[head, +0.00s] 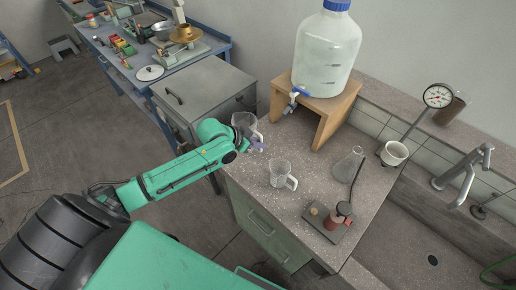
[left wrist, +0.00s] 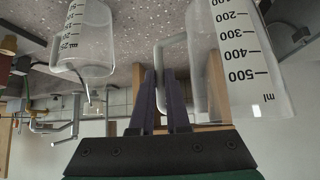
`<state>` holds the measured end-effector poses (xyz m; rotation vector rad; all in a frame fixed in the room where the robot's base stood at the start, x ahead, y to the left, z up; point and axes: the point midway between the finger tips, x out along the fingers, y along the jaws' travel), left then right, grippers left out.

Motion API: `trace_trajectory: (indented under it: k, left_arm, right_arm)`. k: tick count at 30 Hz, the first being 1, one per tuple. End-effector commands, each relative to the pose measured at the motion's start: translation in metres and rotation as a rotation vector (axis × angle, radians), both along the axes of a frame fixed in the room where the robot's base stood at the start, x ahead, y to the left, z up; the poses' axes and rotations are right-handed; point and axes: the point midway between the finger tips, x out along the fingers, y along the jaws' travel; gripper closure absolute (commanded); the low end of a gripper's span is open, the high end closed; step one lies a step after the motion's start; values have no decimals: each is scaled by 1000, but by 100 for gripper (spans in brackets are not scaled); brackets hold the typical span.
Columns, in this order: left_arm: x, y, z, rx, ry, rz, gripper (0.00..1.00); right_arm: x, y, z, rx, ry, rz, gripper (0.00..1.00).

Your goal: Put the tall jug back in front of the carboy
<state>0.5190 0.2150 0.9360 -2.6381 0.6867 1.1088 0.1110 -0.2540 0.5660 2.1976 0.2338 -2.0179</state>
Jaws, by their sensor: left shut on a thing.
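The tall jug (head: 243,120) is clear, with a handle and black graduations. My left gripper (head: 257,146) is shut on its handle, near the bench's left edge in the head view. In the left wrist view, which looks upside down, the tall jug (left wrist: 238,60) is at the right and its handle passes between the fingers (left wrist: 163,85). Its base is cut off there, so I cannot tell whether it touches the bench. The carboy (head: 326,52), large and translucent with a blue cap and tap, stands on a wooden stand (head: 324,122). My right gripper is not in view.
A shorter clear jug (head: 279,175) stands on the speckled bench (head: 262,205); it also shows in the left wrist view (left wrist: 85,40). A grey cabinet (head: 205,88) stands left.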

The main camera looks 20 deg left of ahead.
Motion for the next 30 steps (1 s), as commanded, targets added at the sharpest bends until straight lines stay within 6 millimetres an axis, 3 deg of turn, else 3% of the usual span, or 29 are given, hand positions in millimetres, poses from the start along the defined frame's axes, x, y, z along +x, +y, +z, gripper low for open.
trace_trajectory:
  k: [7,17,18,19,30]
  left_arm:
    - [0,0,-40,-2,0,1,100]
    - [0,0,-46,0,-2,1,100]
    - [0,0,-45,0,-1,1,71]
    - [0,0,-45,0,-1,1,60]
    - [0,0,-42,0,-1,1,56]
  right_arm:
    - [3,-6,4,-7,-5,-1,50]
    - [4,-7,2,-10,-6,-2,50]
    - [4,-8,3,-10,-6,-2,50]
    - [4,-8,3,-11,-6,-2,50]
    - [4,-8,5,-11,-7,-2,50]
